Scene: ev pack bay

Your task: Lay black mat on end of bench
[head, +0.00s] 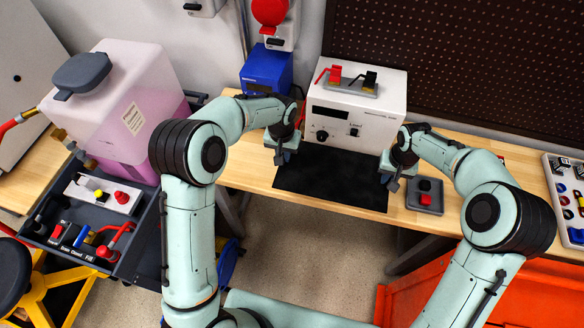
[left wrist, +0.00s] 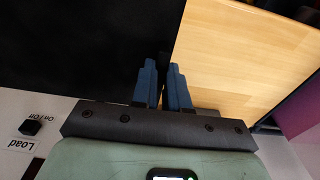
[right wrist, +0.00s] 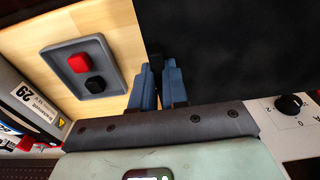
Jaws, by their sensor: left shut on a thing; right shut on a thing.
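The black mat (head: 330,181) lies flat and spread out along the front of the wooden bench (head: 245,176), in front of a white instrument box. My left gripper (head: 281,157) is shut on the mat's left edge; in the left wrist view its blue fingers (left wrist: 164,84) pinch the edge, with the mat (left wrist: 80,45) on one side and bare wood on the other. My right gripper (head: 390,182) is shut on the mat's right edge; in the right wrist view its fingers (right wrist: 160,86) pinch that edge, with the mat (right wrist: 240,50) beside them. I cannot tell whether the mat fully touches the bench.
The white instrument box (head: 352,108) stands directly behind the mat. A grey tray with a red and a black block (head: 425,196) sits just right of my right gripper. A blue box (head: 266,71) stands behind my left gripper. An orange cabinet (head: 540,290) is at lower right.

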